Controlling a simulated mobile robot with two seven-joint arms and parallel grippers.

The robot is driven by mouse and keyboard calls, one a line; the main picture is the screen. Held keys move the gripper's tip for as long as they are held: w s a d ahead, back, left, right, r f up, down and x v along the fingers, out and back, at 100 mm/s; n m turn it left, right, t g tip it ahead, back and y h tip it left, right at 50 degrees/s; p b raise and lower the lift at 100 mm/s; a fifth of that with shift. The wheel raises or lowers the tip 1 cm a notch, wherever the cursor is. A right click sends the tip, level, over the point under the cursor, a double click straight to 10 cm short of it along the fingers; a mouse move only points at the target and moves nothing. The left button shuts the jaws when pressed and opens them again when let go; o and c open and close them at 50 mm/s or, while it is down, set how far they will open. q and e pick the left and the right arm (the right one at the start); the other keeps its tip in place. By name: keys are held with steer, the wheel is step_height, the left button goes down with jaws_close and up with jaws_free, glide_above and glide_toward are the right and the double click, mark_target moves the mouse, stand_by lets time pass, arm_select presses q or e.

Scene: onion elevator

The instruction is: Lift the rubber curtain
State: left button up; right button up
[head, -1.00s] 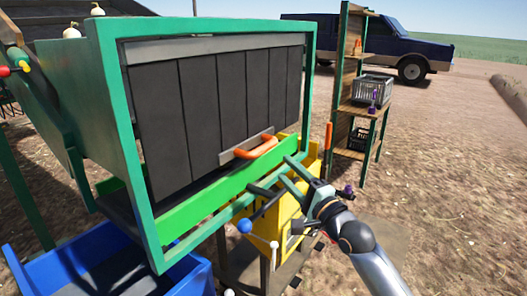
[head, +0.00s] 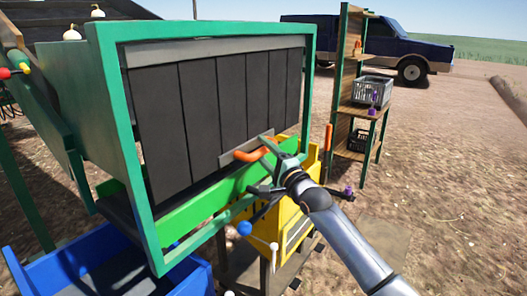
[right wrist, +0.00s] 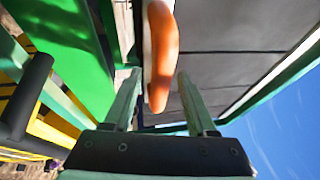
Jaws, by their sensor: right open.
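The rubber curtain (head: 199,115) hangs as dark grey vertical strips inside a green frame (head: 139,160); it is down. An orange handle (head: 247,156) is fixed at its lower edge on a light metal plate. My right gripper (head: 270,146) is at the right end of this handle, partly covering it. In the right wrist view, my right gripper (right wrist: 158,82) is open, and the orange handle (right wrist: 161,50) shows between its two fingers, apart from the right one. The curtain (right wrist: 235,65) fills the space behind. My left gripper is out of view.
A green bar (head: 195,213) runs below the curtain. A yellow box (head: 277,226) with levers stands under my right arm. A blue bin (head: 60,265) is at the lower left. A wooden shelf (head: 357,110) with crates and a parked truck (head: 405,45) are behind.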

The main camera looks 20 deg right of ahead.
jaws_close()
stand_by(0.4)
stand_by(1.0)
